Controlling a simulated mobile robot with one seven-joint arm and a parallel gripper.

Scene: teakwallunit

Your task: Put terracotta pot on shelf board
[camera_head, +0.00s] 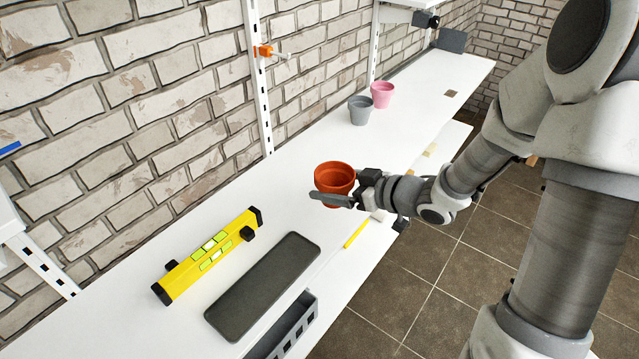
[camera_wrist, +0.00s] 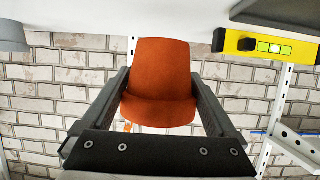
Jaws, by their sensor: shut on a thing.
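The orange-brown terracotta pot (camera_head: 334,174) is upright between the fingers of my gripper (camera_head: 335,190), over the middle of the long white shelf board (camera_head: 285,200). In the wrist view the pot (camera_wrist: 160,80) fills the space between both fingers of my gripper (camera_wrist: 160,95), which press on its sides. That view is upside down, with the white board (camera_wrist: 110,15) along the top. I cannot tell whether the pot's base touches the board. The far finger is hidden behind the pot in the head view.
A yellow level (camera_head: 208,255) and a dark grey tray (camera_head: 263,286) lie left of the pot. A grey pot (camera_head: 360,111) and a pink pot (camera_head: 382,95) stand farther back. A yellow marker (camera_head: 356,234) lies near the front. A brick wall (camera_head: 130,120) runs behind the board.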

